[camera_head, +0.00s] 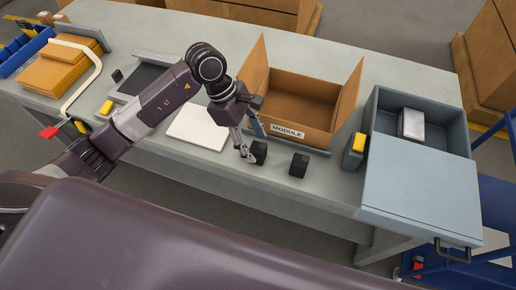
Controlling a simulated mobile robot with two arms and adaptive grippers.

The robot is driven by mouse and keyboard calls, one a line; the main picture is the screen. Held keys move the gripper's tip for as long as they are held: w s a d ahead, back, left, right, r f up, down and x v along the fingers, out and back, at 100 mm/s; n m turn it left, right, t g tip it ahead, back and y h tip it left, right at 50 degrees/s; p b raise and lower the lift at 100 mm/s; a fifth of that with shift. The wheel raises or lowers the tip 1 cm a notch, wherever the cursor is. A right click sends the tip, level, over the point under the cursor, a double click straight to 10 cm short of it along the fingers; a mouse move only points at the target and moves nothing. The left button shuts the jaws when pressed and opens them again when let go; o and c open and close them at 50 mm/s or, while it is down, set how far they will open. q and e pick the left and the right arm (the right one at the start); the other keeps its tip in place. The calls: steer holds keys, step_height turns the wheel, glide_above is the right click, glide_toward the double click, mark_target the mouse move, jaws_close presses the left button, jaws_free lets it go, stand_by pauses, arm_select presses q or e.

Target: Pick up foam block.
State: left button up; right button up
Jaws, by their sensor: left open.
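Two small black blocks, likely foam, stand on the grey table in front of the open box. One black block (260,152) is right at my left gripper. The other black block (299,164) stands a short way to its right, clear of the gripper. My left gripper (249,153) reaches down from the left arm and is open, its fingers close beside the nearer block. I cannot tell whether they touch it. My right gripper is not in view.
An open cardboard box (300,98) labelled MODULE stands behind the blocks. A white sheet (197,127) lies left of the gripper.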

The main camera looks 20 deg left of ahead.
mark_target(257, 147)
arm_select(q)
steer(key=x, duration=0.3)
steer(key=shift+p, duration=0.4)
steer(key=c, duration=0.8)
steer(key=shift+c, duration=0.3)
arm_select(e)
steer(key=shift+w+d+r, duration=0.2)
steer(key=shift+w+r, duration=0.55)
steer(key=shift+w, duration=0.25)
arm_select(q)
steer(key=shift+w+r, duration=0.1)
steer(key=shift+r, duration=0.05)
